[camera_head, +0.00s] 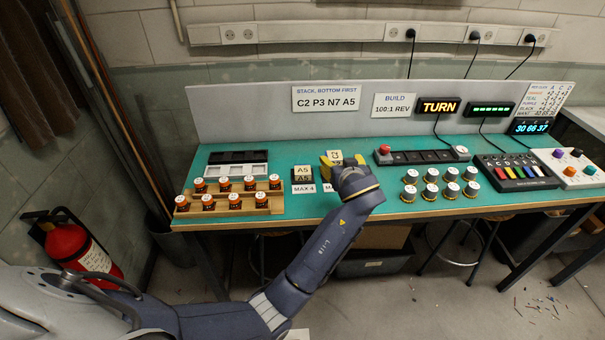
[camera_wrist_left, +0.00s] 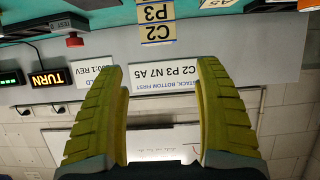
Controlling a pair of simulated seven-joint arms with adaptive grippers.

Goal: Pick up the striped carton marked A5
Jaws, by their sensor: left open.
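The striped carton marked A5 (camera_head: 303,175) stands on the green bench top, left of my left gripper, with a pale label on its top and front. At the top right edge of the left wrist view, only a cut-off part of a label reading A5 (camera_wrist_left: 226,4) shows. My left gripper (camera_head: 336,160) is above the bench, right of that carton. Its two yellow fingers (camera_wrist_left: 160,105) are wide apart with nothing between them. Labels P3 and C2 (camera_wrist_left: 157,22) show beyond the gap in the wrist view. A labelled carton (camera_head: 335,156) is partly hidden behind the gripper. My right gripper is not in view.
A wooden rack of orange-and-white jars (camera_head: 235,202) stands at the left of the bench. Several white-lidded jars (camera_head: 430,191) stand right of my gripper. A bar with a red button (camera_head: 383,150) lies behind them. The sign (camera_head: 326,98) reads C2 P3 N7 A5.

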